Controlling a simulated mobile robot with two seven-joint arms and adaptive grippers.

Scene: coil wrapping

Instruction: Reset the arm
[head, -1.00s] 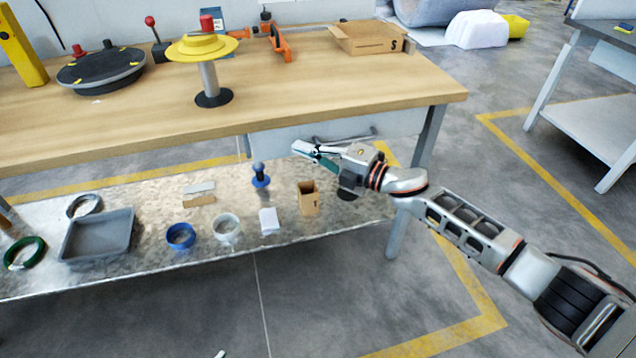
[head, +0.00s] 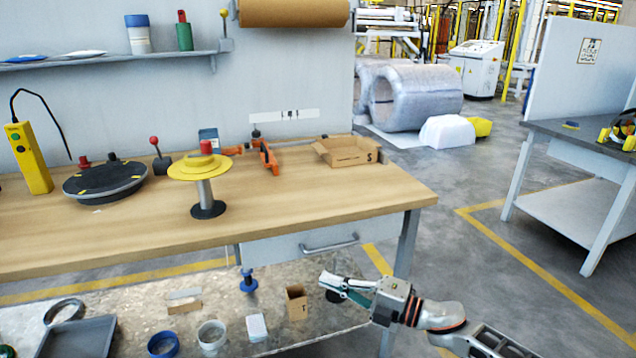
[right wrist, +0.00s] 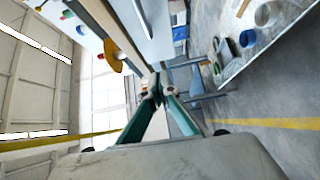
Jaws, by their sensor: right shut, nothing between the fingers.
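My right gripper (head: 343,287) reaches in from the lower right in the head view, in front of the workbench (head: 300,216) and beside its lower shelf. It is shut and empty; its fingers come together at the tips in the right wrist view (right wrist: 158,92). It appears near a small open cardboard box (head: 297,304) on the lower shelf, apart from it as far as I can tell. My left gripper is not in view.
The lower shelf (head: 235,307) holds a blue roll (head: 163,345), a white roll (head: 211,336) and a grey tray (head: 75,340). On the benchtop stand a yellow-topped stand (head: 204,190), a black turntable (head: 104,181) and a cardboard tray (head: 347,152).

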